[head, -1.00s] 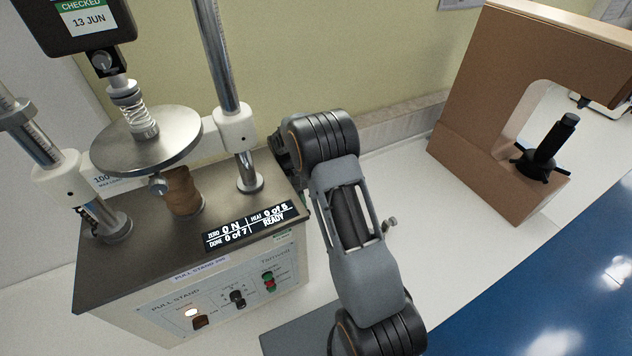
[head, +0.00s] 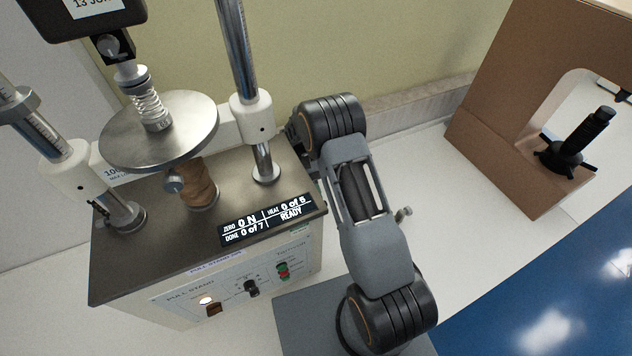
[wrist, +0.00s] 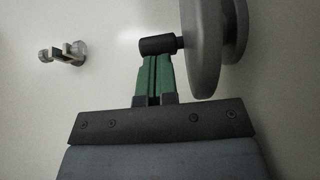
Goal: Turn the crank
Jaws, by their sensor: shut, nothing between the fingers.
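In the wrist view, a grey handwheel (wrist: 204,50) seen nearly edge-on carries a short black crank handle (wrist: 157,45) pointing left. My gripper (wrist: 156,60) has its green fingers shut together with nothing between them. The fingertips are right at the handle's lower side; I cannot tell whether they touch it. In the head view, the pull stand (head: 125,260) stands at left, and its display reads 0 N and READY. My arm reaches along its right side, and the crank and my gripper are hidden there.
A round metal plate (head: 160,130) sits above the stand between two posts. A small metal fitting (wrist: 66,52) projects from the pale surface at left in the wrist view. A brown C-shaped tester (head: 490,130) stands at right on the white bench, with bare bench between.

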